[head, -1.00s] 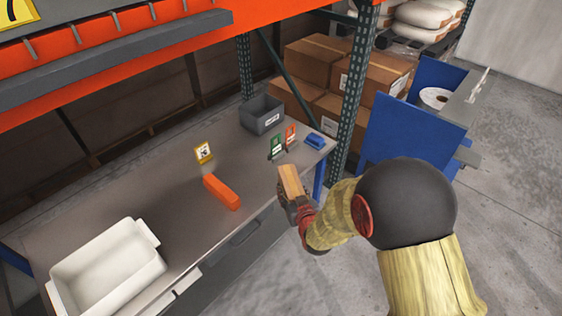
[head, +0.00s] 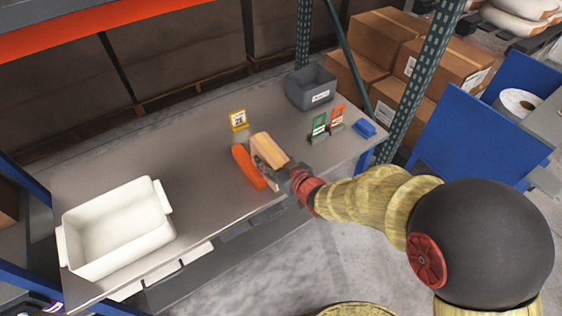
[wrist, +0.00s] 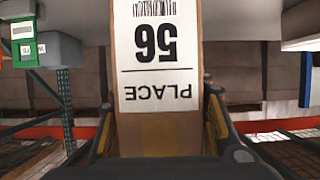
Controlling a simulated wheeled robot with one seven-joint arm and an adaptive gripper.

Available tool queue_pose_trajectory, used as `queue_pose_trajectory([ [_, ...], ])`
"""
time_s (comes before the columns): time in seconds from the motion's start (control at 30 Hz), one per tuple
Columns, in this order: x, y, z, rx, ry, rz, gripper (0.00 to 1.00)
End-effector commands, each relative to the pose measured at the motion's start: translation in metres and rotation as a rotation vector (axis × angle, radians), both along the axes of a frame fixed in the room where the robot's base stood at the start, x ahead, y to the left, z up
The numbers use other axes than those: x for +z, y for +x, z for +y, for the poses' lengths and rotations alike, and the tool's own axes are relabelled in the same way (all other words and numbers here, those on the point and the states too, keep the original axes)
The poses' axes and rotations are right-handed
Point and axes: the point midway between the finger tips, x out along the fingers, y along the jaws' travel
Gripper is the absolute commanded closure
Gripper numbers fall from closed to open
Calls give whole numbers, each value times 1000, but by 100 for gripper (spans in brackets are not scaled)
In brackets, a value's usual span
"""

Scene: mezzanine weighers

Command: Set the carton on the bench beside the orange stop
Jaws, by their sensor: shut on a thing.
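The carton (head: 268,150) is a small tan box, and my gripper (head: 275,168) is shut on it. In the head view the carton is at the bench's middle, just right of the orange stop (head: 248,166), a long orange block lying on the bench (head: 195,170). I cannot tell whether the carton touches the bench or the stop. In the wrist view the carton (wrist: 158,130) fills the middle between my fingers, with a white label reading "PLACE 56" upside down. The stop is not clearly seen in the wrist view.
A white tub (head: 118,230) stands on the left of the bench. A yellow sign (head: 239,119) stands behind the stop. To the right are a grey bin (head: 312,88), green (head: 319,125) and orange (head: 337,116) card holders and a blue item (head: 364,128). A rack upright (head: 424,82) rises at the right end.

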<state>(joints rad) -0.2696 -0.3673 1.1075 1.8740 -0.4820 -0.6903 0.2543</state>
Motion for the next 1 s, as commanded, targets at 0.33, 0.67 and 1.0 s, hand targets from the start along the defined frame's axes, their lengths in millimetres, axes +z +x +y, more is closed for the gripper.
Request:
queue_pose_trajectory([
  [0.33, -49, 65, -18, -3, 0, 1, 97],
  [0.67, -71, 88, -23, -1, 1, -3, 97],
  [1.0, -111, 94, -25, -1, 2, -1, 97],
])
